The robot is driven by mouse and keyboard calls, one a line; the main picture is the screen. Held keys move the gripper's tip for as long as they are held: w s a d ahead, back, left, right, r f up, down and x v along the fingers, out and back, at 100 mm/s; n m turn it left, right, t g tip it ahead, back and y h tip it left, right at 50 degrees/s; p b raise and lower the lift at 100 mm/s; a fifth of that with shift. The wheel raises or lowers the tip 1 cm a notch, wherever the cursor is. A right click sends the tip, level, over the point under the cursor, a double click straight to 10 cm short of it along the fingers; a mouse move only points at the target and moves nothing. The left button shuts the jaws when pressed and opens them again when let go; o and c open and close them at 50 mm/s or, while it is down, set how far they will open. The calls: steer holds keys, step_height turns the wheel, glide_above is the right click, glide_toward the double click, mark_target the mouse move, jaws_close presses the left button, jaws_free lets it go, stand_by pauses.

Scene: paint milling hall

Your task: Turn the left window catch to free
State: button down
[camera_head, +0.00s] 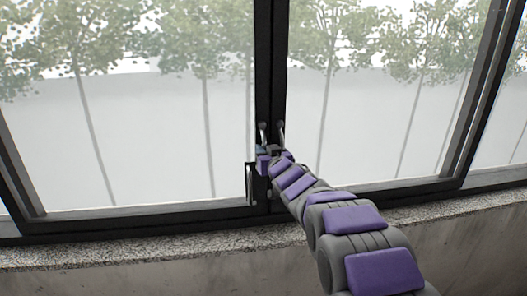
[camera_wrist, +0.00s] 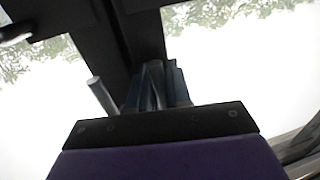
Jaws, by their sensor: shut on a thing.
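The left window catch (camera_head: 262,132) is a small lever on the dark middle post of the window, its grey end standing up above my gripper. The right catch (camera_head: 281,130) stands close beside it, tilted. My gripper (camera_head: 262,149) is at the foot of the left catch and is shut on it; the grip itself is mostly hidden. In the wrist view the blue-grey fingers (camera_wrist: 158,85) are close together in front of the dark frame. A grey rod end (camera_wrist: 102,95) shows left of them; I cannot tell which catch it belongs to.
A dark plate with a pale bar (camera_head: 251,185) is on the frame just below my gripper. The stone sill (camera_head: 150,248) runs along the bottom. Large glass panes (camera_head: 130,140) lie on both sides of the post. A dark handle-like part (camera_wrist: 15,32) shows at upper left.

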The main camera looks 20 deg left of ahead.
steer(key=shift+a, duration=0.15)
stand_by(0.3)
steer(key=m, duration=0.1)
steer(key=a+m, duration=0.1)
steer(key=s+m+p, duration=0.1)
steer(key=shift+s+a+r+m+t, duration=0.1)
steer(key=shift+a+r+m+t, duration=0.15)
steer(key=shift+a+m+t, duration=0.1)
steer(key=a+m, duration=0.1)
steer(key=m, duration=0.1)
steer(key=s+a+r+m+t, duration=0.1)
steer(key=m, duration=0.2)
steer(key=shift+s+b, duration=0.1)
steer(key=shift+b, duration=0.3)
steer(key=m, duration=0.1)
steer(key=r+m+b, duration=0.1)
steer(key=a+m+t+b, duration=0.1)
steer(key=m, duration=0.1)
steer(key=shift+s+r, duration=0.25)
steer(key=shift+s, duration=0.1)
steer(key=m+b, duration=0.1)
steer(key=r+m+b, duration=0.1)
steer(key=m+t+h, duration=0.1)
steer(key=m, duration=0.1)
steer(key=shift+s+a+r+b, duration=0.2)
steer(key=shift+a+r+b, duration=0.2)
steer(key=shift+r+m+b, duration=0.3)
steer(key=shift+r+m, duration=0.05)
steer(key=shift+m, duration=0.3)
